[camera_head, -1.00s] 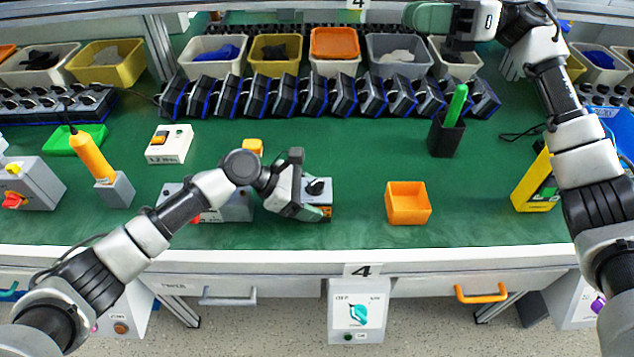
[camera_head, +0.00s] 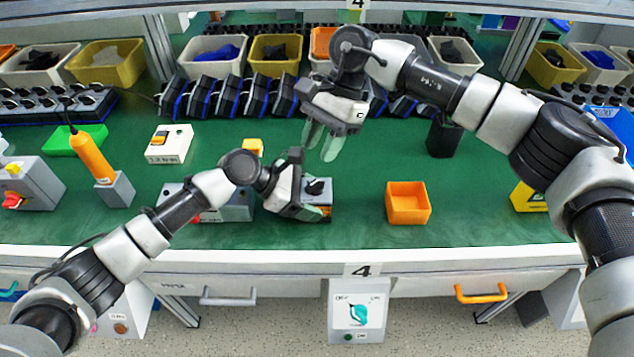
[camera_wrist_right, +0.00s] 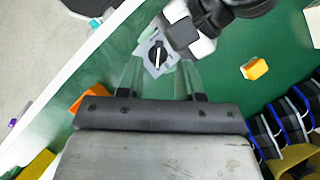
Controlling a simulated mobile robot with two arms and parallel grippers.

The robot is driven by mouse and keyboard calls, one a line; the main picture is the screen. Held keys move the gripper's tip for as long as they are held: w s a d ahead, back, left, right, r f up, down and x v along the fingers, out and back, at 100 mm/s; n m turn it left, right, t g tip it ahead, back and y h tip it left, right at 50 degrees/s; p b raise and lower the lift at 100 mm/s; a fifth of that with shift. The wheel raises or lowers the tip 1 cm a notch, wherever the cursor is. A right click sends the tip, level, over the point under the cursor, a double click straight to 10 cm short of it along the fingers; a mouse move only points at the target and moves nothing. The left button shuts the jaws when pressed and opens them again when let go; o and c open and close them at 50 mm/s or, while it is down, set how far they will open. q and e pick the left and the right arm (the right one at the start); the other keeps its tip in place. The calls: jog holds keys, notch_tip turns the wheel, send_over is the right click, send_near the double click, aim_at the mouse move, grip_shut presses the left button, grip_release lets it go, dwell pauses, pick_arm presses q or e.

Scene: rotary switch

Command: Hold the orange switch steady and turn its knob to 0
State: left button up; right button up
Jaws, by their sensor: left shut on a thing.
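The orange switch (camera_head: 326,201) stands on the green bench, with a light top, a black knob (camera_head: 315,187) and a bit of orange on its side. My left gripper (camera_head: 307,197) is shut on it and hides its left part. My right gripper (camera_head: 321,143) is open and empty, above and behind the switch, with its pale fingers pointing down. In the right wrist view the switch plate (camera_wrist_right: 146,52) and its dark knob show beyond the spread fingertips (camera_wrist_right: 160,72). The dial marks are too small to read.
An orange bin (camera_head: 408,217) stands to the right of the switch. A grey box (camera_head: 240,208) is behind my left arm. A small orange block (camera_head: 253,146) and a white switch box (camera_head: 170,144) lie farther back. A row of dark devices lines the rear. Bench between switch and bin is clear.

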aim_at(318, 180)
jog(key=shift+f, duration=3.9)
jog(key=shift+c, duration=0.3)
grip_shut()
